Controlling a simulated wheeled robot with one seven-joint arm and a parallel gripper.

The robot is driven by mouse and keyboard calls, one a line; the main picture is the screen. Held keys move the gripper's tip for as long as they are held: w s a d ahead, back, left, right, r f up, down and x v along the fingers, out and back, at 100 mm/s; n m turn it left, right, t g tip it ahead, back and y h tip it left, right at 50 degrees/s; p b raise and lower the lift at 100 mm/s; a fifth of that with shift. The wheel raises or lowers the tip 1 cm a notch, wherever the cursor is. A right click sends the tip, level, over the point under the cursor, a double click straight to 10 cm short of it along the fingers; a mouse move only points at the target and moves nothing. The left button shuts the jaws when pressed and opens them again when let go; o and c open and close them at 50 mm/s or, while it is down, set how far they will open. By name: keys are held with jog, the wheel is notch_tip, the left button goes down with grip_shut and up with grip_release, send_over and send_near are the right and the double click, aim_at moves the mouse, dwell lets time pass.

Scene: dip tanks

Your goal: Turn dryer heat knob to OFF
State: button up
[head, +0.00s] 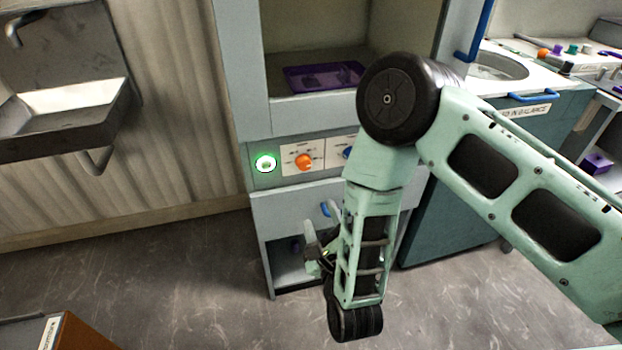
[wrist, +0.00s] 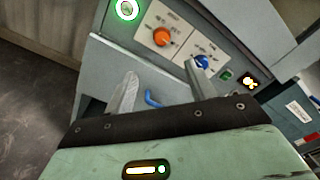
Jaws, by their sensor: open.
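The dryer's front panel carries an orange knob (head: 304,161) on a white label plate. The orange knob also shows in the wrist view (wrist: 161,37), with print around it too small to read surely. A blue knob (wrist: 202,62) sits to its right; in the head view it (head: 348,153) is partly hidden by my arm. I cannot tell which knob is the heat knob or its setting. My gripper (head: 315,250) is open and empty, below and in front of the panel. In the wrist view its two fingers (wrist: 161,84) stand apart, touching neither knob.
A lit green-ringed button (head: 265,163) is left of the orange knob. A blue handle (head: 325,209) is below the panel, close to my gripper. A purple tray (head: 322,77) lies in the chamber above. A sink (head: 70,110) hangs at left.

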aim_at(304, 166)
jog(key=p+x, duration=0.1)
jog(key=x, duration=1.6)
jog(key=shift+w+d+r+p, duration=0.15)
jog(key=shift+p, duration=0.15)
jog(key=c, duration=1)
